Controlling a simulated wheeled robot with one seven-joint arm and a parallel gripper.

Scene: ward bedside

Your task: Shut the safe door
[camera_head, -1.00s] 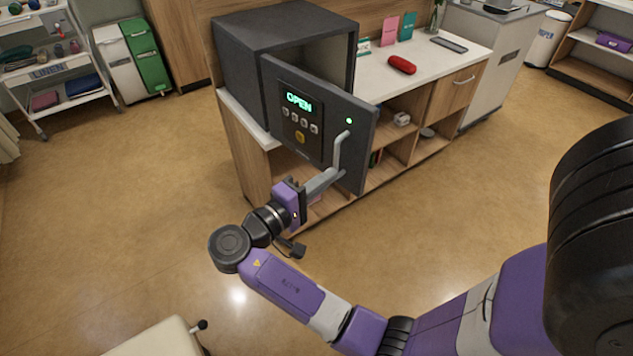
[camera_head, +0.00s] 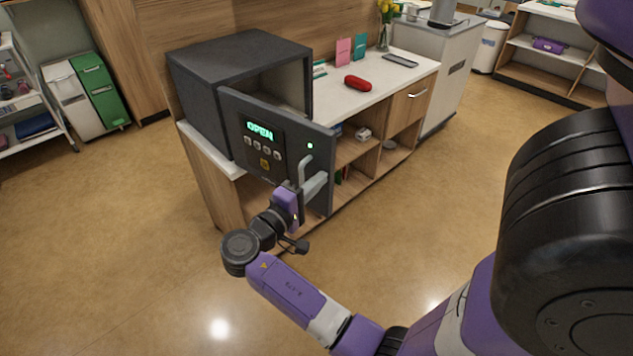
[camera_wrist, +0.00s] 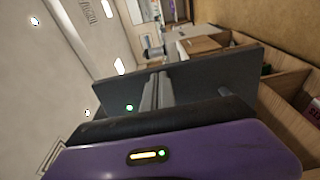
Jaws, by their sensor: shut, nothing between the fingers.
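The dark grey safe (camera_head: 200,100) stands on the left end of the wooden cabinet. Its door (camera_head: 318,185) hangs open toward me, and its panel (camera_head: 262,143) reads OPEN with a green light beside it. A grey lever handle (camera_head: 305,170) sits on the door's outer face. My gripper (camera_head: 316,186) is shut and empty, with its fingers close to the handle and the door's outer face. I cannot tell whether they touch. In the wrist view the door (camera_wrist: 215,80) lies just beyond my gripper (camera_wrist: 158,92).
The cabinet top (camera_head: 330,92) holds a red case (camera_head: 357,83), pink and teal cards and a dark flat device (camera_head: 400,60). Open shelves (camera_head: 358,160) lie below, right of the door. Bins (camera_head: 95,92) stand at the left. The floor in front is clear.

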